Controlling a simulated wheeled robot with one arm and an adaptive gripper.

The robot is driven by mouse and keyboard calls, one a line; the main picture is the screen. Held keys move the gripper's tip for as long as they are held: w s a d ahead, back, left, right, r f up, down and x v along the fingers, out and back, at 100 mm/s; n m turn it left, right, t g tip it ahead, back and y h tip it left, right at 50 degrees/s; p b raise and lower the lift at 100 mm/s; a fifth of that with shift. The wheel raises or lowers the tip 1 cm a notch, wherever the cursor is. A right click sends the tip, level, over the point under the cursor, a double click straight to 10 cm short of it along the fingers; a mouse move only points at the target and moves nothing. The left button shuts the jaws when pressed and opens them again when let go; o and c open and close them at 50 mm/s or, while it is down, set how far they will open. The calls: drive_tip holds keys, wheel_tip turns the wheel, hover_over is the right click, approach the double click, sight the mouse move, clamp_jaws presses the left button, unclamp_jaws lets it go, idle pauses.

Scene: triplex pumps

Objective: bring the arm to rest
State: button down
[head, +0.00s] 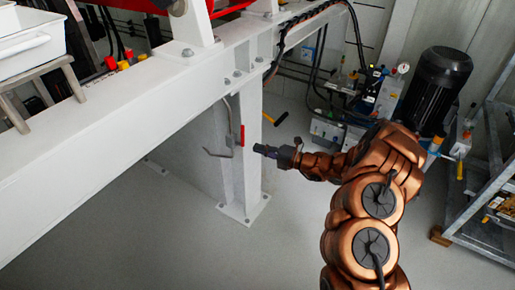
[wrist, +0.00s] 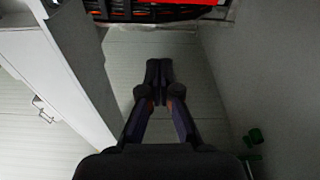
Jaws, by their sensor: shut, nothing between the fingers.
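My gripper (head: 262,149) is at the middle of the head view, at the end of my copper-coloured arm, which reaches up and left from the lower right. It points left towards the white post and a red-handled part on it, with a small gap in the picture; the depth between them is hard to tell. In the wrist view my gripper (wrist: 159,65) shows its two dark fingers together at the tips, with nothing between them.
A white steel beam (head: 110,125) crosses from lower left to top, carried by a white post (head: 247,185). A black motor (head: 436,85) and hydraulic parts stand behind my arm. A metal rack (head: 490,180) is at right. Grey floor (head: 150,240) lies clear in front.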

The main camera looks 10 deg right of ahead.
idle(0.3)
drive_tip(key=s+a+r+n+g+y, duration=0.2)
drive_tip(key=s+a+r+n+g, duration=0.6)
drive_tip(key=s+a+r+n, duration=0.4)
drive_tip(key=s+a+r+n+g+h, duration=0.1)
drive_tip(key=s+r+n+g+h, duration=0.15)
drive_tip(key=s+n, duration=0.55)
drive_tip(key=s+r+n+g+h, duration=0.25)
drive_tip(key=s+n, duration=0.35)
drive_tip(key=s, duration=0.3)
drive_tip(key=s+d+f+n+h, duration=0.2)
drive_tip(key=s+d+n+h, duration=1)
drive_tip(key=s+d+n, duration=0.6)
wheel_tip(320, 180, up, 17)
drive_tip(key=s+d+m+t+p, duration=0.1)
drive_tip(key=d+m+p, duration=0.1)
drive_tip(key=p, duration=1.4)
drive_tip(key=shift+r+t, duration=0.15)
drive_tip(key=shift+t, duration=0.25)
